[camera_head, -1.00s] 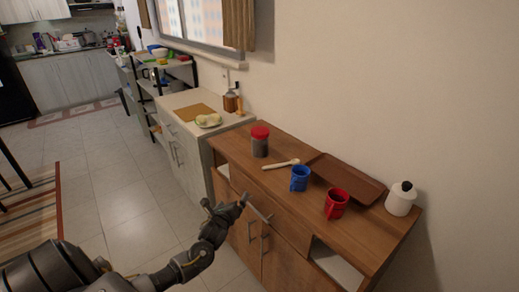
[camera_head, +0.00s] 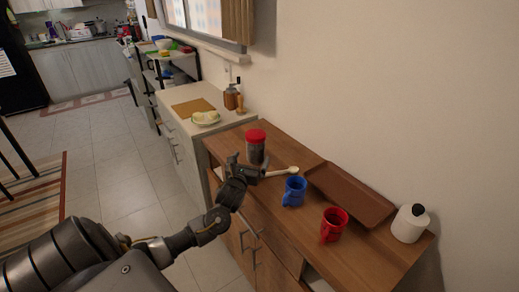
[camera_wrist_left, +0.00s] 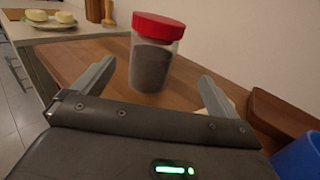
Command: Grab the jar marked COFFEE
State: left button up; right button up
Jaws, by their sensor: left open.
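A clear jar with a red lid and dark contents (camera_head: 256,145) stands upright on the wooden sideboard (camera_head: 270,226). No COFFEE marking can be read on it. It also shows in the left wrist view (camera_wrist_left: 152,65), just beyond and between the fingertips. My left gripper (camera_head: 247,166) is open and empty, at the front of the jar near the sideboard's edge. In the left wrist view its two fingers (camera_wrist_left: 155,85) are spread wide and do not appear to touch the jar. My right gripper is not in view.
A wooden spoon (camera_head: 281,171) lies right of the jar. A blue mug (camera_head: 294,191), a red mug (camera_head: 333,225), a brown tray (camera_head: 350,194) and a white bottle (camera_head: 409,224) stand farther right. A plate with pale food (camera_head: 206,118) is on the counter to the left.

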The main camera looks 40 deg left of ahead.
aim_at(253, 150)
pick_arm(q)
jog(key=x, duration=0.3)
jog(key=shift+w+a, duration=0.2)
jog(key=shift+a, duration=0.4)
jog(key=shift+w+f, duration=0.1)
jog(key=shift+w, duration=0.3)
jog(key=shift+w+a+r+p, duration=0.2)
jog(key=shift+w+p, duration=0.05)
jog(key=shift+p, duration=0.1)
jog(key=x, duration=0.4)
jog(key=shift+w+a+f+p, duration=0.15)
jog(key=shift+w+f+p, duration=0.1)
jog(key=shift+p, duration=0.15)
jog(key=c, duration=1.3)
jog(key=shift+r, duration=0.1)
jog(key=shift+c, duration=0.9)
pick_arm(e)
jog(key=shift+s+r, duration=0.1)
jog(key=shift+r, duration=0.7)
